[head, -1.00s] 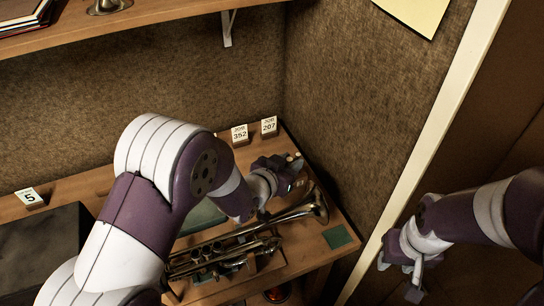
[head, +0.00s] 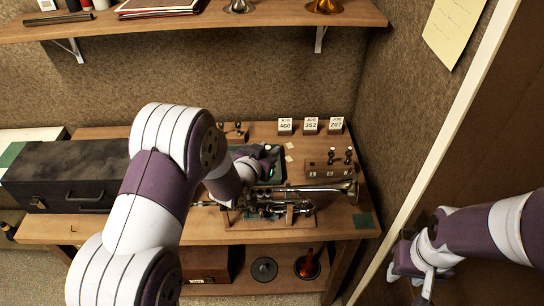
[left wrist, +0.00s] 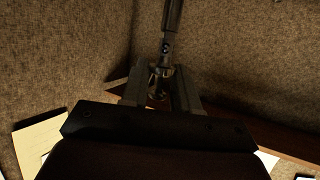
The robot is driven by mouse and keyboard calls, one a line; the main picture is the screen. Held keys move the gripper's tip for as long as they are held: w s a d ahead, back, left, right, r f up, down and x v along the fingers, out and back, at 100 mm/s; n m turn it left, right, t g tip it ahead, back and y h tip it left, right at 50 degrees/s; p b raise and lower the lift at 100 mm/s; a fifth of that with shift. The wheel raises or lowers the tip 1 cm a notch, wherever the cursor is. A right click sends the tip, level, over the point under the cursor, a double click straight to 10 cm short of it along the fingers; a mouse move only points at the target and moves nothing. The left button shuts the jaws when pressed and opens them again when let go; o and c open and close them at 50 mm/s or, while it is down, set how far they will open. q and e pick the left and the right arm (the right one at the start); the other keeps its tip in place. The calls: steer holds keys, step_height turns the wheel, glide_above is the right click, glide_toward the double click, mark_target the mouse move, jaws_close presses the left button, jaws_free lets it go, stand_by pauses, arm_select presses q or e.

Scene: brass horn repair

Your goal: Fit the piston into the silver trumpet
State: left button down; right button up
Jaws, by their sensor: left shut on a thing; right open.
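The silver trumpet (head: 328,190) lies across a wooden stand on the bench, bell to the right, with its valves in the middle. My left gripper (head: 258,168) is just behind and above the trumpet's valve section, partly hidden by its own arm. In the left wrist view its two fingers (left wrist: 163,90) are shut on a slim dark metal piston (left wrist: 172,28) with small holes, which extends up past the fingertips. I cannot make out the piston in the head view. My right gripper (head: 420,278) is open and empty, far right of the trumpet.
A wooden block with pistons (head: 328,170) stands behind the bell. Job tags (head: 310,125) line the back. A black case (head: 68,175) fills the left; a shelf (head: 270,20) hangs above. A pale post (head: 440,130) separates the right arm from the bench.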

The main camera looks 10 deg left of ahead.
arm_select(q)
steer(key=shift+w+a+f, duration=0.1)
steer(key=shift+w+f, duration=0.15)
steer(key=shift+w, duration=0.25)
steer(key=shift+w+a+f, duration=0.1)
steer(key=shift+w+f, duration=0.15)
steer(key=shift+w, duration=0.25)
steer(key=shift+s+f+b, duration=0.1)
steer(key=shift+s+b, duration=0.35)
steer(key=shift+b, duration=0.05)
steer(key=shift+s+d+f+b, duration=0.15)
steer(key=shift+s+f+b, duration=0.05)
steer(key=shift+f+b, duration=0.15)
steer(key=f+b, duration=0.4)
steer(key=shift+w+f, duration=0.2)
arm_select(e)
step_height(320, 180, down, 6)
steer(key=w, duration=0.1)
steer(key=shift+w+a, duration=0.1)
arm_select(q)
steer(key=shift+w, duration=0.1)
arm_select(e)
steer(key=shift+w, duration=0.1)
steer(key=shift+f, duration=0.15)
